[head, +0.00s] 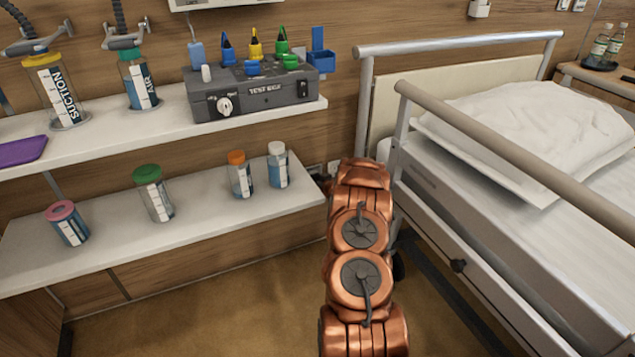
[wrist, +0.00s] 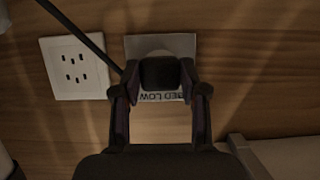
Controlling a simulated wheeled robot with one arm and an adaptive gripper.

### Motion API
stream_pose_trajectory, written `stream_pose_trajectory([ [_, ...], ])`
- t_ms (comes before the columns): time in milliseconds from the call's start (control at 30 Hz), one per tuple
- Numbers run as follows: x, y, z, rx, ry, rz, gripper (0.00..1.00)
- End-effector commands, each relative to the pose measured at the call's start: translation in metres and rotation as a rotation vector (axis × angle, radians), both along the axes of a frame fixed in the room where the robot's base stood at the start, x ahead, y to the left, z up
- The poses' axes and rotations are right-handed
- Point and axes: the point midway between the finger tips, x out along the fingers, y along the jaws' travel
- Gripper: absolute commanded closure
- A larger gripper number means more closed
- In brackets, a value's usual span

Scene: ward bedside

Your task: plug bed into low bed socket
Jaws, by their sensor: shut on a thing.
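In the wrist view my gripper (wrist: 161,84) is shut on a black plug (wrist: 160,72), with one finger on each side of it. The plug is in front of the silver BED LOW socket plate (wrist: 133,46) on the wooden wall and covers its middle. The plug looks close to the plate; I cannot tell whether its pins are in. A dark cable (wrist: 85,33) runs from the upper left to behind the left finger. In the head view my copper arm hides the gripper, the plug and most of the socket area.
A white outlet plate (wrist: 74,67) with several holes sits left of the socket. The bed (head: 480,245) with its side rail (head: 520,155) stands close right of my arm. A lower shelf (head: 110,258) with several jars is to the left. A grey test box (head: 250,92) stands above.

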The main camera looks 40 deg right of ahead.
Motion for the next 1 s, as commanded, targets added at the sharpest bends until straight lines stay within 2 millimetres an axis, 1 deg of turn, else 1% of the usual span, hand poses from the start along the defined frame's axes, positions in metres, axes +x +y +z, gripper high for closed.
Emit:
stream_pose_trajectory([
  [367,0.0063,-0.0024,0.0019,-0.002,-0.002,0.000,0.88],
  [400,0.0061,-0.0025,0.0015,-0.001,-0.002,0.000,0.53],
  [600,0.0059,-0.0024,0.0009,-0.001,-0.002,0.000,0.32],
  [667,0.0058,-0.0023,0.0007,0.000,-0.001,0.000,0.28],
  [1000,0.0043,-0.0020,0.0010,0.000,0.000,-0.001,0.28],
])
